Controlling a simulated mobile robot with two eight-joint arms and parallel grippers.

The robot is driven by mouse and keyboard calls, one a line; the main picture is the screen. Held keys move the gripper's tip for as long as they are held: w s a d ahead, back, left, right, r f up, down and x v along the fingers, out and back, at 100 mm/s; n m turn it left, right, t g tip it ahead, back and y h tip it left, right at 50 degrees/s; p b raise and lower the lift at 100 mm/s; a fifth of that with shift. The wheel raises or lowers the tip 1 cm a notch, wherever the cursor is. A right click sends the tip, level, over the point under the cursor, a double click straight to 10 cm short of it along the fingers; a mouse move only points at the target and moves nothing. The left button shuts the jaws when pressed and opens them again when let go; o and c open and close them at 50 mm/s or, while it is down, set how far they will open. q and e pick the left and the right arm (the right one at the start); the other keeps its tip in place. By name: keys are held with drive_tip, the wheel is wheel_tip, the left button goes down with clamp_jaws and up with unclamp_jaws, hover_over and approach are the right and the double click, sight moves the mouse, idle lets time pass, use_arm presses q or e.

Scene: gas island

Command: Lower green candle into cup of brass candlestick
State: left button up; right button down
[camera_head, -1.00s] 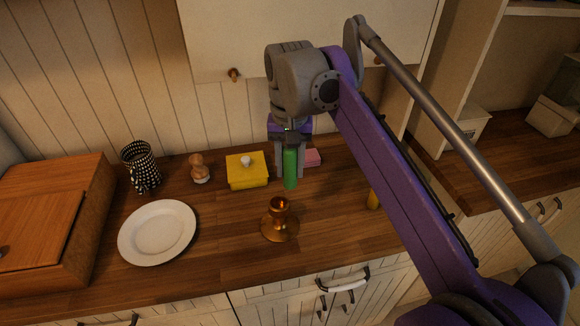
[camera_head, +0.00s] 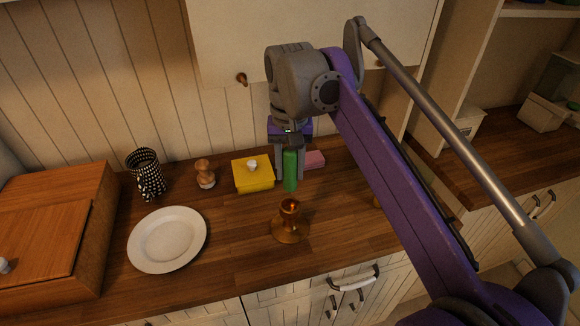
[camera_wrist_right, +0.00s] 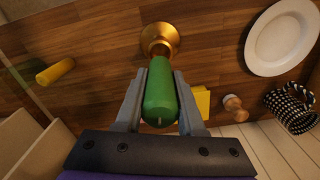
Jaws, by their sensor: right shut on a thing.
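The green candle (camera_head: 290,170) is upright in my right gripper (camera_head: 290,172), which is shut on it and points down. The brass candlestick (camera_head: 289,224) stands on the wooden counter, with its cup just below the candle's lower end in the head view. In the right wrist view, the candle (camera_wrist_right: 160,92) lies between the two grey fingers, and the candlestick (camera_wrist_right: 160,40) shows just beyond its far end. The candle's far end overlaps the cup's edge in that view, so I cannot tell whether they touch. My left gripper is not in view.
A yellow box with a white knob (camera_head: 253,176), a pink block (camera_head: 314,160), a wooden shaker (camera_head: 204,173) and a checkered vase (camera_head: 147,174) stand behind. A white plate (camera_head: 168,239) and a wooden box (camera_head: 50,235) are left. A yellow cylinder (camera_wrist_right: 55,72) lies on the counter.

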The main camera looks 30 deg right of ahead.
sight(290, 185)
drive_tip(key=shift+f+b, duration=1.05)
drive_tip(key=shift+f, duration=1.2)
drive_tip(key=shift+f, duration=0.35)
drive_tip(key=shift+f+b, duration=0.35)
drive_tip(key=shift+f, duration=1.45)
idle(2.5)
drive_tip(key=shift+c, duration=2.2)
unclamp_jaws()
drive_tip(key=shift+r, duration=0.1)
